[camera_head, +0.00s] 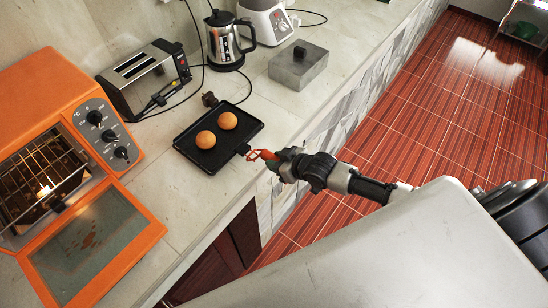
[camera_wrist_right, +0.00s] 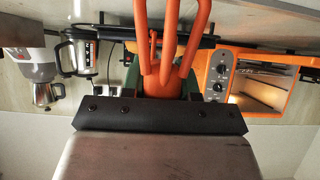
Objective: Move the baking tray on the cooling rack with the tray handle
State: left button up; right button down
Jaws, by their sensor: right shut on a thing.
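The black baking tray (camera_head: 190,160) lies on the stone counter with two round golden buns (camera_head: 217,131) on it. My right gripper (camera_head: 277,160) is shut on the orange tray handle (camera_head: 262,154), just off the tray's right side. The handle's front end meets or nearly meets a small dark tab on the tray edge; I cannot tell if it is hooked on. In the right wrist view the orange handle (camera_wrist_right: 165,60) stands between the gripper's fingers (camera_wrist_right: 160,84), with the dark tray edge behind it. No cooling rack is clearly identifiable. My left gripper is not in view.
An orange oven (camera_head: 50,90) stands at the left, its glass door (camera_head: 95,245) open and a wire rack (camera_head: 40,185) inside. A toaster (camera_head: 145,78), kettle (camera_head: 226,42) and white appliance (camera_head: 264,22) stand behind. A grey block (camera_head: 298,66) with a dark knob sits beyond the tray.

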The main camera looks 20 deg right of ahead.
jog(key=shift+s+d+p, duration=0.5)
jog(key=shift+s, duration=0.4)
jog(key=shift+s+d+p, duration=0.45)
jog(key=shift+s, duration=0.45)
jog(key=w+r+p+v, duration=0.1)
jog(key=r+p+v, duration=0.1)
jog(key=v, duration=0.9)
jog(key=shift+a, duration=0.25)
jog(key=shift+w+a, duration=0.1)
jog(key=shift+w, duration=0.1)
